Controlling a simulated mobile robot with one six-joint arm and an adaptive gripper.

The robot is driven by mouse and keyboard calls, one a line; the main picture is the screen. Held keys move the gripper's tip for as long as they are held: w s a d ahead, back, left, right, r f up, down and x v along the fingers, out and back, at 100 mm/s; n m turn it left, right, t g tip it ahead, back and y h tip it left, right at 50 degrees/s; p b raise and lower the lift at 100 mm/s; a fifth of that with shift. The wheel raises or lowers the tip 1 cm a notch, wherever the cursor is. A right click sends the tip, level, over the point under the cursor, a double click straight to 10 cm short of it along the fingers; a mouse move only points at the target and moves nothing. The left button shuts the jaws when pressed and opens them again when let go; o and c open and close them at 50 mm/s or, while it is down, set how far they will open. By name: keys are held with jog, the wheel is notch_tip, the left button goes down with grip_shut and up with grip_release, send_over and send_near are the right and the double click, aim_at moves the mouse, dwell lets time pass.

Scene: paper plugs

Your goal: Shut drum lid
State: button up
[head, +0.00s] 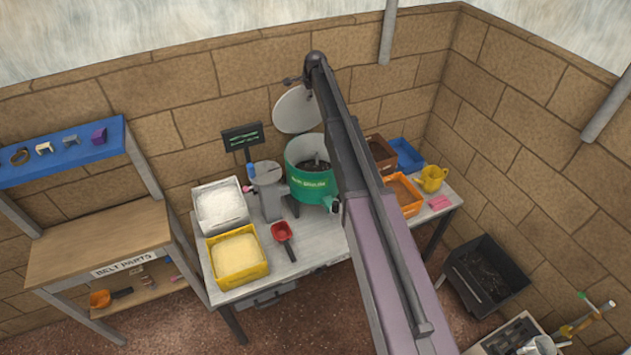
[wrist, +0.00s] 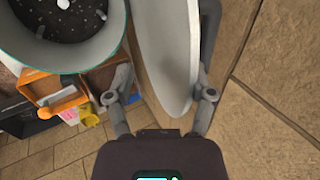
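The green drum (head: 312,182) stands on the table with dark material and a stirrer inside; its open top shows at the upper left of the wrist view (wrist: 75,52). Its pale round lid (head: 296,110) is raised, standing steeply behind the drum near the wall. In the wrist view the lid (wrist: 163,45) appears nearly edge-on. My gripper (wrist: 163,82) is open, with one finger on each side of the lid's rim. I cannot tell whether either finger touches it. In the head view my gripper (head: 291,81) is small, just above the lid, and partly hidden by my arm.
A white tub (head: 220,222) and a yellow crate (head: 262,266) stand left of the drum. A red scoop (head: 283,236) lies in front. An orange tray (head: 405,211), a blue bin (head: 407,145) and a yellow jug (head: 432,177) stand at the right. The block wall (head: 245,80) is close behind the lid.

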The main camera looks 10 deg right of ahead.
jog(key=shift+s, duration=0.1)
jog(key=shift+s+d+f+b, duration=0.15)
jog(key=shift+s+f+b, duration=0.05)
jog(key=shift+s, duration=0.35)
jog(key=shift+s+d+f+b, duration=0.15)
jog(key=shift+s+b, duration=0.05)
jog(key=shift+s, duration=0.35)
jog(key=shift+s+d+f+b, duration=0.15)
jog(key=shift+s+f+b, duration=0.05)
jog(key=shift+s, duration=0.35)
jog(key=shift+s+d+f+b, duration=0.2)
jog(key=shift+s+f+b, duration=0.25)
jog(key=shift+s, duration=0.35)
jog(key=shift+s+d+f+b, duration=0.2)
jog(key=shift+s+f+b, duration=0.2)
jog(key=shift+s, duration=0.4)
jog(key=shift+s+d+f+b, duration=0.2)
jog(key=shift+s+f+b, duration=0.35)
jog(key=shift+s, duration=0.2)
jog(key=shift+s+d+f+b, duration=0.2)
jog(key=shift+s+f+b, duration=0.35)
jog(key=shift+s, duration=0.2)
